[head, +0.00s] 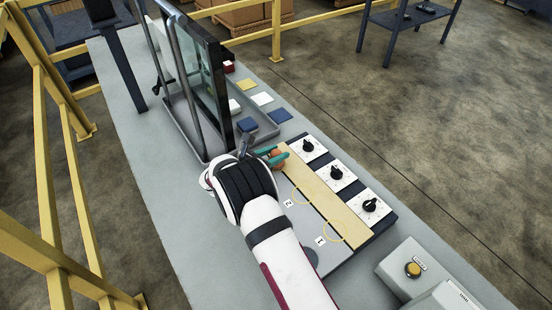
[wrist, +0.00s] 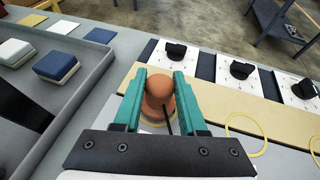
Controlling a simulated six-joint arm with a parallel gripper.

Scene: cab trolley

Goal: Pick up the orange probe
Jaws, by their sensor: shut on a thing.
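The orange probe (wrist: 159,94) is rounded and stands between the two teal fingers of my gripper (wrist: 160,82) in the wrist view. The fingers are shut on it from both sides. In the head view a small orange part of the probe (head: 278,155) shows between the fingertips, at the far end of the tan strip (head: 318,201). My wrist hides much of the area around it. Part of a yellow ring shows just below the probe in the wrist view. I cannot tell whether the probe is clear of the surface.
Three black knobs on white plates (head: 337,173) line the strip's right side. Yellow circles (head: 334,232) and labels 1 and 2 mark the board. A grey tray (head: 270,131) with coloured blocks and an upright glass panel (head: 212,85) stand beyond. A yellow-button box (head: 413,269) is at lower right.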

